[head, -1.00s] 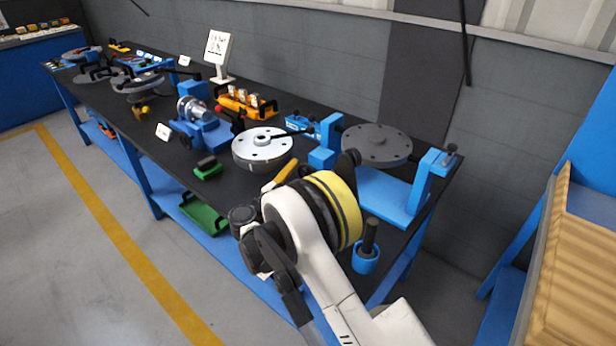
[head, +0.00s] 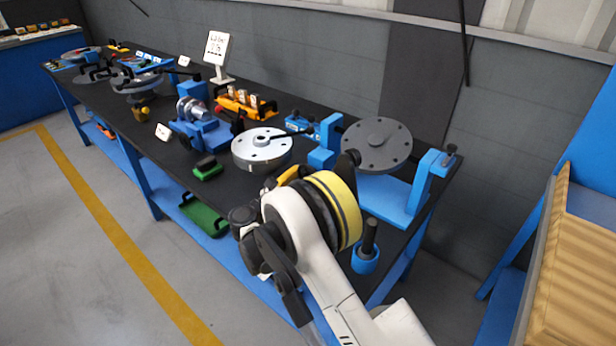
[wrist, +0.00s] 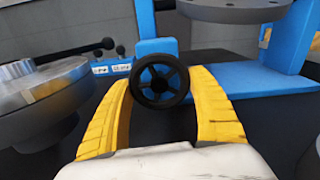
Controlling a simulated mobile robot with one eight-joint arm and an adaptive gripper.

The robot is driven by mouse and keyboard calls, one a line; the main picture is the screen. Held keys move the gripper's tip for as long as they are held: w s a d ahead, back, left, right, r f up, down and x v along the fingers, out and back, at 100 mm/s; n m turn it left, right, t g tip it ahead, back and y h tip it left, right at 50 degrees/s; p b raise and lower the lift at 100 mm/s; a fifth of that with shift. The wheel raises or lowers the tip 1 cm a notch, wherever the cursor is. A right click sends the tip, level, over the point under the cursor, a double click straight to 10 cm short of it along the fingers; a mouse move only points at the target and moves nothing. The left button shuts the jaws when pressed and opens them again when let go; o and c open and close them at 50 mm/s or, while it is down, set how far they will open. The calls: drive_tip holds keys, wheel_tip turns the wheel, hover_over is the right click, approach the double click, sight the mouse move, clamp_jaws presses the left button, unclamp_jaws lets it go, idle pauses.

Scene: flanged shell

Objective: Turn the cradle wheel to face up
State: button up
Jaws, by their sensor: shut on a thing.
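The black spoked handwheel (wrist: 159,92) of the cradle is in the middle of the wrist view, at the blue upright. My gripper (wrist: 160,76) has its yellow fingers on either side of the handwheel and is shut on it. In the head view the blue cradle (head: 388,191) stands at the right end of the bench and carries a grey round flanged disc (head: 376,145) between its posts. The disc is tilted, with its bolt-holed face partly towards the head camera. My wrist hides most of the grip there.
A silver flanged drum (head: 262,149) stands left of the cradle; it also shows at the left of the wrist view (wrist: 40,95). A blue cup with a dark peg (head: 367,250) is close right of my wrist. Green-and-black block (head: 208,168) and fixtures lie farther left.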

drive_tip(key=n, duration=0.7)
drive_tip(key=shift+s, duration=0.1)
drive_tip(key=n, duration=0.6)
drive_tip(key=shift+r+n, duration=0.15)
drive_tip(key=shift+n, duration=0.25)
drive_tip(key=n, duration=0.6)
drive_tip(key=shift+r, duration=0.1)
drive_tip(key=n, duration=0.6)
drive_tip(key=shift+r+n, duration=0.1)
drive_tip(key=shift+n, duration=0.3)
drive_tip(key=o, duration=1.2)
